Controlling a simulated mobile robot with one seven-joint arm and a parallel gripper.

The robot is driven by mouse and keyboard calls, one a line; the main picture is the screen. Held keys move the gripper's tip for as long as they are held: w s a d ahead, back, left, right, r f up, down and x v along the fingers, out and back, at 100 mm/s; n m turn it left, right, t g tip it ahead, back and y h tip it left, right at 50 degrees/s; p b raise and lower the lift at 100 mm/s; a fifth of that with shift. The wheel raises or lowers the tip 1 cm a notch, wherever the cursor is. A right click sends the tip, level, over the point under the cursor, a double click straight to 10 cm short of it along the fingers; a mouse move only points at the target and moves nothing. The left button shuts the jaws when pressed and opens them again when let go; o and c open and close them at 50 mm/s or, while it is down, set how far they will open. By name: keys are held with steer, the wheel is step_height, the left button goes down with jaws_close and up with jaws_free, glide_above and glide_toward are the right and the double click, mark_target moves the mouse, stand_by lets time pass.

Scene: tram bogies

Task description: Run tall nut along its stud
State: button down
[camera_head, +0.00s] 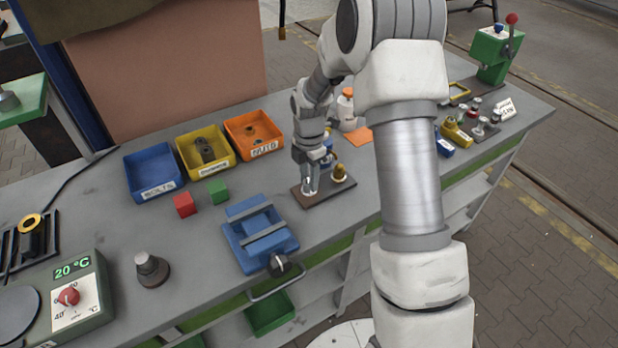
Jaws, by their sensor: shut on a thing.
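My gripper (311,188) points down over a dark brown plate (327,194) on the bench. It is shut on the tall nut, low over the left part of the plate. The fingers hide most of the nut and the stud under it, so I cannot tell how far the nut sits along the stud. A brass-coloured piece (340,174) stands on the plate just right of the gripper. Something blue (328,158) shows behind the gripper, partly hidden by it.
Blue (153,173), yellow (206,150) and orange (254,135) bins stand behind left. A blue vise (258,237), red block (184,205) and green block (218,191) lie left of the plate.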

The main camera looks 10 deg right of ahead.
steer(key=m+b, duration=0.1)
steer(key=m, duration=0.4)
steer(key=shift+b, duration=0.3)
steer(key=m+b, duration=0.1)
steer(key=m, duration=0.4)
steer(key=shift+m, duration=0.4)
steer(key=m+b, duration=0.1)
steer(key=m, duration=0.4)
steer(key=shift+w, duration=0.1)
steer(key=m, duration=0.5)
steer(key=shift+r+b, duration=0.15)
steer(key=shift+b, duration=0.2)
steer(key=m, duration=0.9)
steer(key=m+p, duration=0.1)
steer(key=m, duration=0.3)
steer(key=shift+r, duration=0.1)
steer(key=shift+w+m+p, duration=0.1)
steer(key=shift+m+p, duration=0.7)
steer(key=shift+m, duration=1.3)
